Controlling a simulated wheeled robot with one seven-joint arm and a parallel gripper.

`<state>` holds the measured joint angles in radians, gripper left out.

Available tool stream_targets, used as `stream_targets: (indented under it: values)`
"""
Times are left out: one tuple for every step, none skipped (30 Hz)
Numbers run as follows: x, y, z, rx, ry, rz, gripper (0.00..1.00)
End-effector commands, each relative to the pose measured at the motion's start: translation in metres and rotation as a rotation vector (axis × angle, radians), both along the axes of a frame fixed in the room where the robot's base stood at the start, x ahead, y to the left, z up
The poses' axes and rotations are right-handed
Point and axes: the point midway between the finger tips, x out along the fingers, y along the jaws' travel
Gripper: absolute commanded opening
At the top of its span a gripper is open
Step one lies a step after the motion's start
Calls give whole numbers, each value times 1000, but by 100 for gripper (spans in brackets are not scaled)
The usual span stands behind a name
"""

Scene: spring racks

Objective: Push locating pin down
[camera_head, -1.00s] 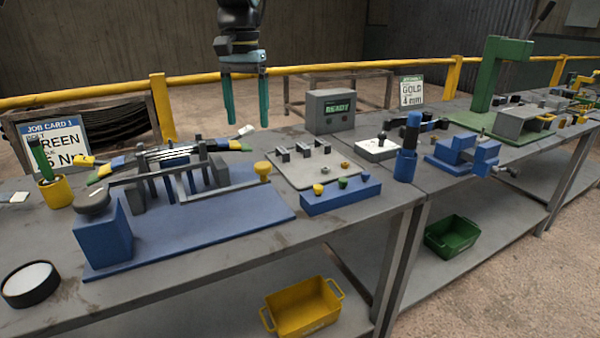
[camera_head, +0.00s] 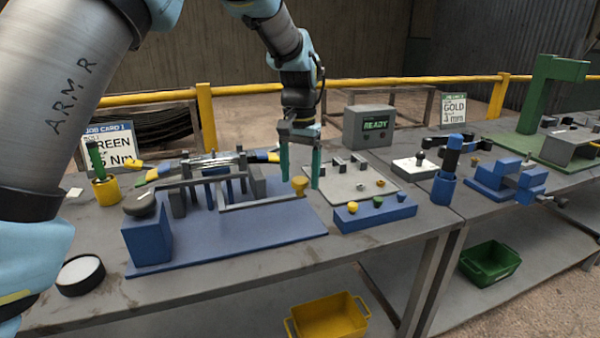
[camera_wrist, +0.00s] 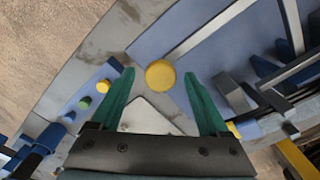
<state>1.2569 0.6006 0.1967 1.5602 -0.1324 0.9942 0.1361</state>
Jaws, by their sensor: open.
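The locating pin appears to be the yellow round-headed knob (camera_head: 299,185) at the right end of the blue fixture (camera_head: 270,232). It stands upright on a narrow stem. In the wrist view its round yellow top (camera_wrist: 160,74) lies between the two green fingertips, with a gap on each side. My gripper (camera_head: 300,178) is open and points down, its fingers on either side of the knob. It holds nothing. I cannot tell the exact height of the fingertips against the knob.
A grey bar and several upright posts of the fixture stand left of the knob. A blue button box (camera_head: 375,212) and a light grey plate (camera_head: 345,185) are close on the right. A grey READY box (camera_head: 368,127) stands behind. A yellow bin (camera_head: 328,318) is below.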

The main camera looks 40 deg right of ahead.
Motion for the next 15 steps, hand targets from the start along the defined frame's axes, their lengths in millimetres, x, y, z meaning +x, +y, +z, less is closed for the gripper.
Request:
stream_targets:
  values:
    - [0,0,0,0,0,0,79]
    - [0,0,0,0,0,0,79]
    - [0,0,0,0,0,0,79]
    - [0,0,0,0,0,0,79]
    - [0,0,0,0,0,0,79]
    - [0,0,0,0,0,0,79]
    - [0,0,0,0,0,0,75]
    - [0,0,0,0,0,0,72]
    - [0,0,0,0,0,0,68]
    - [0,0,0,0,0,0,64]
    - [0,0,0,0,0,0,61]
    - [0,0,0,0,0,0,56]
    - [0,0,0,0,0,0,53]
    - [0,0,0,0,0,0,50]
    - [0,0,0,0,0,0,45]
